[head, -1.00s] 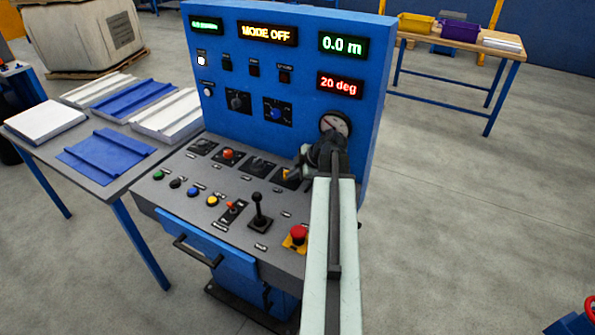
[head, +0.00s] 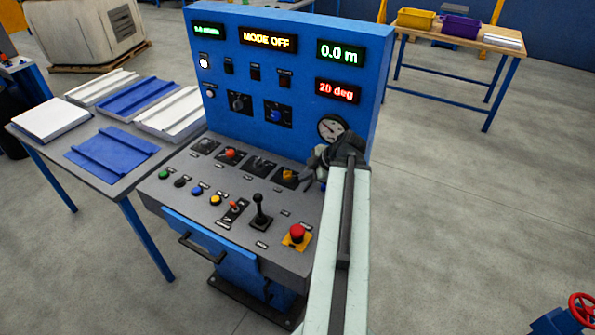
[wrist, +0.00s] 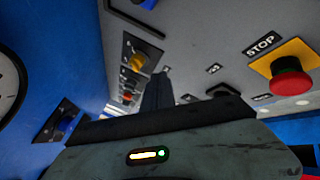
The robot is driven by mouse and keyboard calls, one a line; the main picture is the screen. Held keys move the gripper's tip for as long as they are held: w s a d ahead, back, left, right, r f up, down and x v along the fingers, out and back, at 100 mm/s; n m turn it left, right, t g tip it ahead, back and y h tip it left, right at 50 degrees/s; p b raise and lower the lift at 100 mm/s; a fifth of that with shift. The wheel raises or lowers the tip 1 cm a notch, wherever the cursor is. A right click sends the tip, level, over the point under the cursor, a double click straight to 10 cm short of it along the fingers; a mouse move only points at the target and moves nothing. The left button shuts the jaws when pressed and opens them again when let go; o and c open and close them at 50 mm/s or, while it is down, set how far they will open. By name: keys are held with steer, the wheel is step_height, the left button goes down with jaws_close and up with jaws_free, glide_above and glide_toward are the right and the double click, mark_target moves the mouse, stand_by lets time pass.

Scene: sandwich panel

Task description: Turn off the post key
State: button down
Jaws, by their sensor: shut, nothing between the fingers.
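The blue control console has a row of rotary switches at the back of its grey desk. The rightmost has a yellow knob (head: 289,175), which also shows in the wrist view (wrist: 137,62). A red-orange knob (head: 231,153) sits further left in that row. The labels are too small to read, so I cannot tell which one is the post key. My gripper (head: 308,178) is just right of the yellow knob, apparently apart from it. In the wrist view its dark shut fingers (wrist: 158,90) point along the row, with nothing between them.
A red stop button (head: 297,232) on a yellow base and a black joystick (head: 260,212) stand on the desk's front part. The upright panel (head: 300,60) rises behind, with a round gauge (head: 332,128). Its displays read MODE OFF, 0.0 m and 20 deg.

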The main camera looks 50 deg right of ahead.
steer(key=p+v, duration=0.1)
steer(key=v, duration=0.1)
steer(key=shift+s+r, duration=0.15)
steer(key=shift+r, duration=0.05)
